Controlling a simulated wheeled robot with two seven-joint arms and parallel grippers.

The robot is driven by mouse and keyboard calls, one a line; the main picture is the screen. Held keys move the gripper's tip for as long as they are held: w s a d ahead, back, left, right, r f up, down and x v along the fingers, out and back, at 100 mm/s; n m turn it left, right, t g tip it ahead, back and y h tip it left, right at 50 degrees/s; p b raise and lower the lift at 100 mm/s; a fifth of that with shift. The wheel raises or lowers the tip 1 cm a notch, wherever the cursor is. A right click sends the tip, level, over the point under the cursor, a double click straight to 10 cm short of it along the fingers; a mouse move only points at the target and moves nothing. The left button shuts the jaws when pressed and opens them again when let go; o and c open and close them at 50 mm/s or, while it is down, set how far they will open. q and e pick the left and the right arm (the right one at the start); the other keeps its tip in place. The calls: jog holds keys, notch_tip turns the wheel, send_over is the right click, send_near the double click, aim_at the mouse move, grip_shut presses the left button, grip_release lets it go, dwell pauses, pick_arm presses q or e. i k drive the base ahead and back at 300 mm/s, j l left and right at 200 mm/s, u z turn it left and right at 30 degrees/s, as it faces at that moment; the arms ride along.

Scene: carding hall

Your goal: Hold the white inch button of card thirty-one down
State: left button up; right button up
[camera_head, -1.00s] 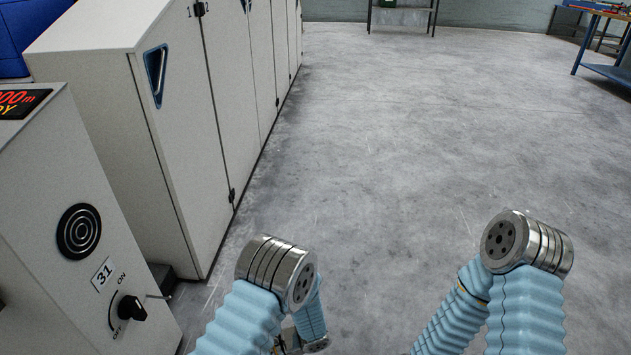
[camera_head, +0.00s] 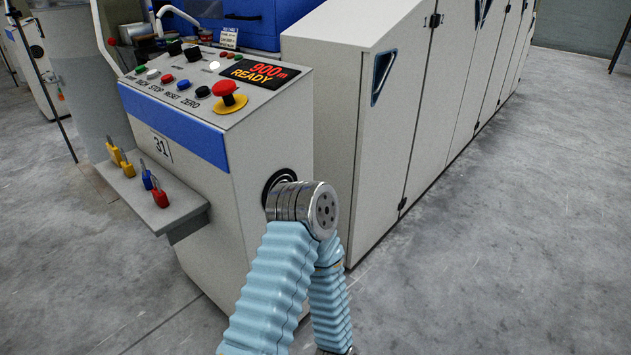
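The control console of card thirty-one (camera_head: 240,150) stands left of centre, with a "31" plate (camera_head: 162,147) on its front. On its sloping top is a row of buttons with small labels below. The white inch button (camera_head: 153,74) is in this row, between a green button (camera_head: 140,69) and a red one (camera_head: 167,78). Nothing touches it. One of my arms, apparently the left, rises from the bottom with its metal joint in front of the console's right side. Neither gripper shows, so their state is hidden.
A red emergency knob on a yellow base (camera_head: 229,97) and a lit display reading 900 m READY (camera_head: 258,72) share the console top. A shelf (camera_head: 180,212) with several coloured padlocks juts from its front. Tall cabinets (camera_head: 400,120) stand behind; floor is clear at right.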

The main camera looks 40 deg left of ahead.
aim_at(151, 74)
jog(key=u, duration=1.9)
